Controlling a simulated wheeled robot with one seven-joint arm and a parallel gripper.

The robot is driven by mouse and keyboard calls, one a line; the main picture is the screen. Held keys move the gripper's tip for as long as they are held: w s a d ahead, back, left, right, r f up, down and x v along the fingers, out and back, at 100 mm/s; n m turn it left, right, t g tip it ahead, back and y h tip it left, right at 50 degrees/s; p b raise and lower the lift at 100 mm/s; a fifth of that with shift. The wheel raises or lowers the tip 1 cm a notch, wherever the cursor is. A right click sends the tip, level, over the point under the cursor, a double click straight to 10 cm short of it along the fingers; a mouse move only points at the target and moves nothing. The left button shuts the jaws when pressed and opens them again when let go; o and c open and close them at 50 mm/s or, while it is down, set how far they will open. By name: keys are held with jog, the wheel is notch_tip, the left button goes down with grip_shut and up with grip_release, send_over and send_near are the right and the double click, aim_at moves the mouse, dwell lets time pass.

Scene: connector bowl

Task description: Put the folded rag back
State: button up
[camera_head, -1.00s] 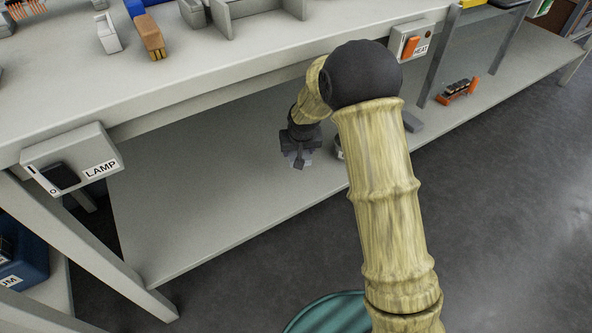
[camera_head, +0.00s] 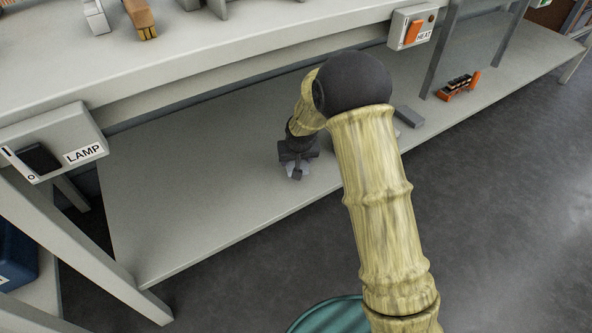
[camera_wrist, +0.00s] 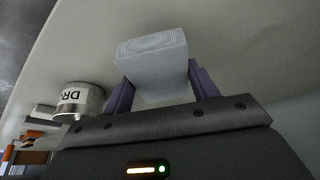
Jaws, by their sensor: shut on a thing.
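The folded rag (camera_wrist: 152,62) is a pale grey, finely ribbed block in the wrist view. My gripper (camera_wrist: 163,84) is shut on it, with one purple finger on each side. The rag sticks out past the fingertips over the pale surface of the lower shelf. In the head view my gripper (camera_head: 297,172) points down over the lower shelf (camera_head: 190,190), below the bench top. The rag is too small there to make out clearly, and I cannot tell whether it touches the shelf.
A white tin (camera_wrist: 78,99) lettered "DRO" stands left of my gripper in the wrist view. A grey block (camera_head: 409,116) and an orange-and-black part (camera_head: 458,86) lie further right on the shelf. The LAMP switch box (camera_head: 50,145) is at left. The shelf's left part is clear.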

notch_tip(320, 180, down, 4)
jog(key=b, duration=0.2)
jog(key=shift+b, duration=0.35)
jog(key=shift+w+r, duration=0.15)
jog(key=shift+a, duration=0.2)
jog(key=shift+f, duration=0.2)
jog(key=o, duration=0.9)
jog(key=shift+d, duration=0.2)
jog(key=shift+o, duration=0.2)
jog(key=shift+r, duration=0.1)
